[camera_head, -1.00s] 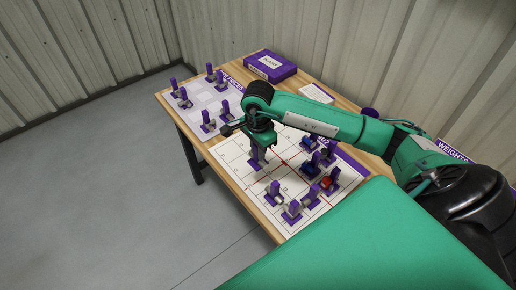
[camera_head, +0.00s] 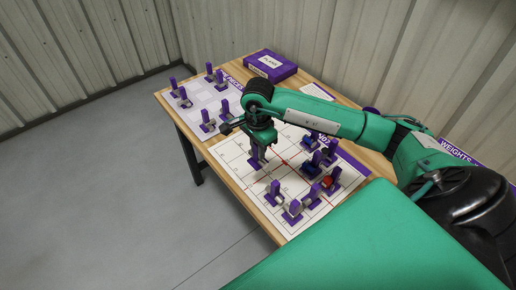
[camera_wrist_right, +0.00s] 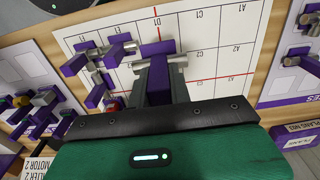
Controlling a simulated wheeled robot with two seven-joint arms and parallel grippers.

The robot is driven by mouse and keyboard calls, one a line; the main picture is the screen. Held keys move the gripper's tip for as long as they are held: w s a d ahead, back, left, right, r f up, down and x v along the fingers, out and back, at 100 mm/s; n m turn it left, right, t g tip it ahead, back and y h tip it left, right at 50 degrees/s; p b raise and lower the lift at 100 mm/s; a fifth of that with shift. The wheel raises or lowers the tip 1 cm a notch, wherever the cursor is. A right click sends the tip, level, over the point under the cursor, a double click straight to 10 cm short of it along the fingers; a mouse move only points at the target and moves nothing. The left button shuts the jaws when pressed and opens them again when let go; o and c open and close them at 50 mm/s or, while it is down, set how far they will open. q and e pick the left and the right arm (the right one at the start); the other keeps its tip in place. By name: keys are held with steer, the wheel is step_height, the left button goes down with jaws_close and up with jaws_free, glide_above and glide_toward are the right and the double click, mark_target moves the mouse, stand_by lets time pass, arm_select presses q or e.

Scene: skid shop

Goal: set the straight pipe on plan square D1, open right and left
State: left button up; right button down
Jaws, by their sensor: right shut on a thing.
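My right gripper (camera_head: 260,147) is shut on a piece with a purple upright grip, the straight pipe (camera_head: 255,162), over the white plan sheet (camera_head: 236,150). I cannot tell whether the pipe touches the sheet. My left gripper is not in view.
Several purple-gripped pieces (camera_head: 292,211) stand on the plan's near right part, some with blue or red parts. More pieces (camera_head: 208,122) stand on the pale sheet at the left. A purple box (camera_head: 271,66) lies at the back. The plan's left side is clear.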

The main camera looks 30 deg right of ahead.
steer(key=shift+f, duration=0.1)
steer(key=shift+f+b, duration=2.65)
steer(key=shift+f, duration=0.05)
steer(key=shift+f+b, duration=1.55)
steer(key=shift+b, duration=0.1)
steer(key=shift+d+f, duration=0.1)
steer(key=shift+f, duration=0.1)
steer(key=shift+s+d+f+b, duration=0.1)
steer(key=shift+d+f+b, duration=0.1)
steer(key=shift+d+b, duration=0.1)
steer(key=shift+a, duration=0.1)
